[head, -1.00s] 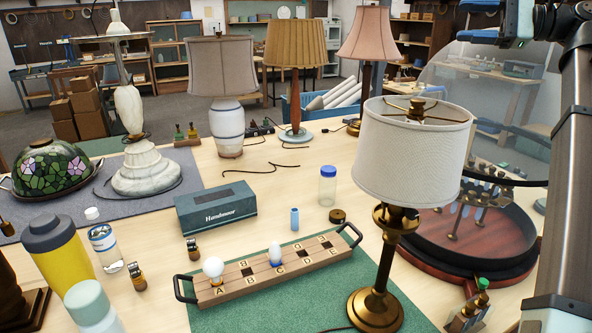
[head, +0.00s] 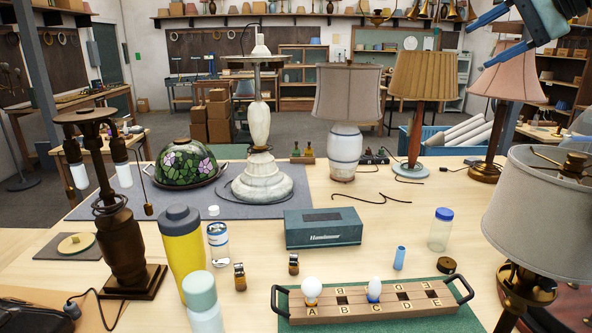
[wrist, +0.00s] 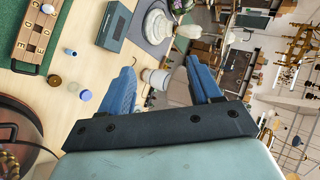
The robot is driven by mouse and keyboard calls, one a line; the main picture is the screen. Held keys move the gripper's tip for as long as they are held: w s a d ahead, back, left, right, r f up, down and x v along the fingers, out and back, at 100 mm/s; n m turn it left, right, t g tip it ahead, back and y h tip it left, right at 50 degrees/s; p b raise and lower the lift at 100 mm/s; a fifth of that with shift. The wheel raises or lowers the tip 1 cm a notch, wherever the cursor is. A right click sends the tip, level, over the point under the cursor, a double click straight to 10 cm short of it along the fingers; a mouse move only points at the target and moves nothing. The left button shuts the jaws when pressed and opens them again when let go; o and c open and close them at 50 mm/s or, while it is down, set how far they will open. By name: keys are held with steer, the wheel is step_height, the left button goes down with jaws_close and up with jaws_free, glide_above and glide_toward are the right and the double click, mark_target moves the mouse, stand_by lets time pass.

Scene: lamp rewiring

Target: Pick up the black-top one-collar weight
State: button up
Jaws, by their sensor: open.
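My gripper (head: 479,43) is at the upper right of the head view, its two blue fingers apart and empty, high above the back of the table. It also shows in the wrist view (wrist: 160,66), with nothing between the fingers. Two small brass pieces with dark parts, one (head: 239,277) and another (head: 293,264), stand in front of the teal box. A dark-topped round piece (head: 446,265) lies right of the blue tube, also in the wrist view (wrist: 54,80). I cannot tell which of these, if any, is the black-top one-collar weight; their collars are too small to read.
A lettered wooden rack (head: 375,304) with two bulbs lies on the green mat. The teal box (head: 323,228), a blue-lidded jar (head: 440,232), a yellow bottle (head: 183,250) and a white-shaded lamp (head: 545,215) stand around. Bare wood shows between the teal box and jar.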

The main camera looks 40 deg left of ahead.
steer(key=s+a+f+n+g+h, duration=0.1)
steer(key=s+a+f+g, duration=0.15)
steer(key=s+f, duration=0.7)
steer(key=s+a+f+n+g+h, duration=0.1)
steer(key=s+a+f, duration=0.2)
steer(key=s+f, duration=0.65)
steer(key=m+h, duration=0.6)
steer(key=m, duration=0.8)
glide_toward(295, 255)
steer(key=shift+t, duration=0.35)
steer(key=x, duration=1.1)
steer(key=shift+s+r, duration=0.1)
steer(key=shift+s, duration=0.2)
steer(key=shift+c, duration=0.4)
steer(key=c, duration=1)
